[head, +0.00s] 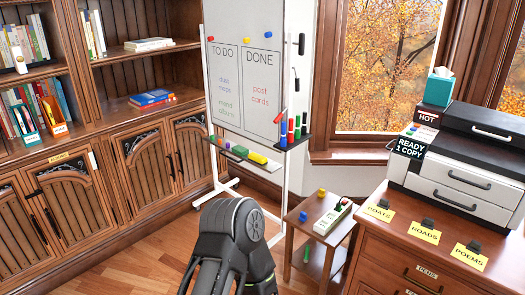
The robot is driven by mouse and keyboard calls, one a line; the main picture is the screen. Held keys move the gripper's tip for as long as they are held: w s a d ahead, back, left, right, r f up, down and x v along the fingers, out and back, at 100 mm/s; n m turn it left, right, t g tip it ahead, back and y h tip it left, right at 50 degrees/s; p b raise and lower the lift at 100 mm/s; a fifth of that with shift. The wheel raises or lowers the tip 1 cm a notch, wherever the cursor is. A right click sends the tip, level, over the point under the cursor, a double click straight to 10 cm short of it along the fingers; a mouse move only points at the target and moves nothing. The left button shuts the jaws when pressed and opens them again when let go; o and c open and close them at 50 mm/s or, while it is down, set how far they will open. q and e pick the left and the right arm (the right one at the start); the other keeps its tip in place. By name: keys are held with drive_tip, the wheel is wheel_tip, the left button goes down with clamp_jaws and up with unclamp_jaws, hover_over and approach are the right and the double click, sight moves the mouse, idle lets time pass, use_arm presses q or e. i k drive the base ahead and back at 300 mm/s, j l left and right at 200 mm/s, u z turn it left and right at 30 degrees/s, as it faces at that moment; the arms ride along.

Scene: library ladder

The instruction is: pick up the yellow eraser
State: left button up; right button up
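The yellow eraser (257,158) appears to be the small yellow block on the tray (273,168) along the bottom of the whiteboard (245,90). A green block (240,150) lies on the tray just to its left. Part of one of my dark arms rises at the bottom middle, in front of and below the tray and apart from the eraser. I cannot tell which arm it is. Neither gripper's fingers show.
Upright markers (291,130) stand in a holder at the tray's right end. A cabinet with a printer (470,155) fills the right. Bookshelves (140,75) line the left. Open floor lies between.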

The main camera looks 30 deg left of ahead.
sight(259, 160)
drive_tip(key=i+j+z, duration=0.15)
drive_tip(key=j, duration=0.6)
drive_tip(key=i+j+z, duration=0.2)
drive_tip(key=j, duration=0.6)
drive_tip(key=i+j+z, duration=0.15)
drive_tip(key=j, duration=0.65)
drive_tip(key=i+j+z, duration=0.15)
drive_tip(key=j, duration=0.7)
drive_tip(key=i+j+z, duration=0.2)
drive_tip(key=j, duration=0.65)
